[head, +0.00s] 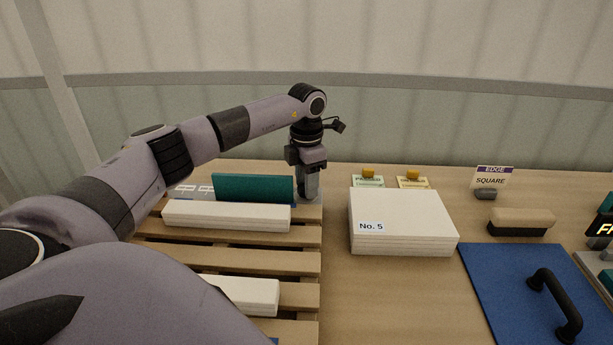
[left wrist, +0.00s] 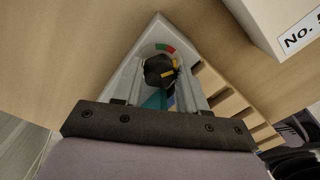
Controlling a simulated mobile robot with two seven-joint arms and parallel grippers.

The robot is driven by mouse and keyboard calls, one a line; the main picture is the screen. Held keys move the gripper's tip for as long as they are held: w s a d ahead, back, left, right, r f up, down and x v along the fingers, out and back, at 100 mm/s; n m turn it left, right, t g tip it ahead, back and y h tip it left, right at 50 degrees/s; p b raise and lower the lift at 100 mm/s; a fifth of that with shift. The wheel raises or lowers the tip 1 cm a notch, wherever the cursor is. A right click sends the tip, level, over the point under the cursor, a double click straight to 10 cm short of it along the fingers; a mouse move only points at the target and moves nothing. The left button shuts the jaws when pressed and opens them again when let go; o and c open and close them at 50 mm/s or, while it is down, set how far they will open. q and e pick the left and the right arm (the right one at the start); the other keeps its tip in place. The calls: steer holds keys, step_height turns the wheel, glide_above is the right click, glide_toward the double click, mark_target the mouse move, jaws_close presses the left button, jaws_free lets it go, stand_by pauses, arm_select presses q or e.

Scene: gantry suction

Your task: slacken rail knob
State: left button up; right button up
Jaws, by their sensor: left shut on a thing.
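My left gripper (head: 309,192) points down at the far right corner of the slatted pallet, over the end of a grey rail base (head: 318,199). In the left wrist view, its two fingers (left wrist: 160,78) are shut on a black faceted knob (left wrist: 157,69) with a yellow mark. The knob sits on the grey plate (left wrist: 139,52), beside a small red and green scale (left wrist: 165,47). In the head view the knob is hidden by the gripper. A teal fence (head: 252,188) stands just left of the gripper. My right gripper is out of view.
White bars (head: 226,216) lie across the wooden pallet (head: 308,258). A white stack marked No. 5 (head: 402,219) stands to the right.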

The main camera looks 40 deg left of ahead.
arm_select(q)
steer(key=shift+n+p, duration=0.3)
steer(key=shift+n, duration=0.5)
steer(key=o, duration=1.1)
steer(key=shift+c, duration=0.2)
steer(key=shift+r, duration=0.1)
steer(key=shift+r+b, duration=0.45)
steer(key=shift+r, duration=3.05)
steer(key=shift+c, duration=0.3)
